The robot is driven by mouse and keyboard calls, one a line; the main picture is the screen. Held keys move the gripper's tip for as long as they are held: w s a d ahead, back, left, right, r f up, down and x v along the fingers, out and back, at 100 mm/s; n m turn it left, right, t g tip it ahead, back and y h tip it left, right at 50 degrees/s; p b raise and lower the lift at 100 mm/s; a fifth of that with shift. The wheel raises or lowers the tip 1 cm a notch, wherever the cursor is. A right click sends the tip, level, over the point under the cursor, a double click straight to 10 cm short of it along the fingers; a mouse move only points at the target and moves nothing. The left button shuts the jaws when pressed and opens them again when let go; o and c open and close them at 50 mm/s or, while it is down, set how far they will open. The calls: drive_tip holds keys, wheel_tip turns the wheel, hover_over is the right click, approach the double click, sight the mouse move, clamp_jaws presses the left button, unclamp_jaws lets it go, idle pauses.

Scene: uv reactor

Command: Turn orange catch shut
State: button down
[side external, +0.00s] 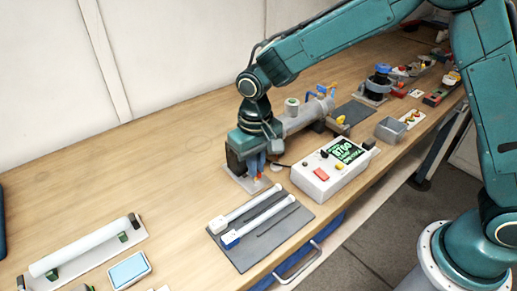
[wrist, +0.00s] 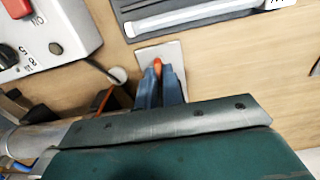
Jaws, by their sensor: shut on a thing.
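The orange catch (wrist: 158,65) shows as a small orange tip between the two blue fingers of my gripper (wrist: 160,78) in the wrist view. The fingers are shut on it. The catch stands over a light grey plate (wrist: 172,52) on the wooden table. In the side view my gripper (side external: 256,176) points down at this plate (side external: 262,185), and a bit of orange shows at the fingertips. Most of the catch is hidden by the fingers. A grey cylindrical reactor body (side external: 308,115) lies behind my gripper, and part of it shows at the lower left of the wrist view.
A white control box (side external: 320,185) with a green display stands right of my gripper. A dark mat (side external: 262,245) with two white tubes lies in front. A long white tube on a stand (side external: 80,247) and a blue-topped box (side external: 129,270) are at the front left. The left tabletop is clear.

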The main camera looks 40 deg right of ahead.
idle(0.3)
drive_tip(key=c, duration=1.5)
unclamp_jaws()
drive_tip(key=shift+c, duration=0.2)
wheel_tip(320, 180, up, 14)
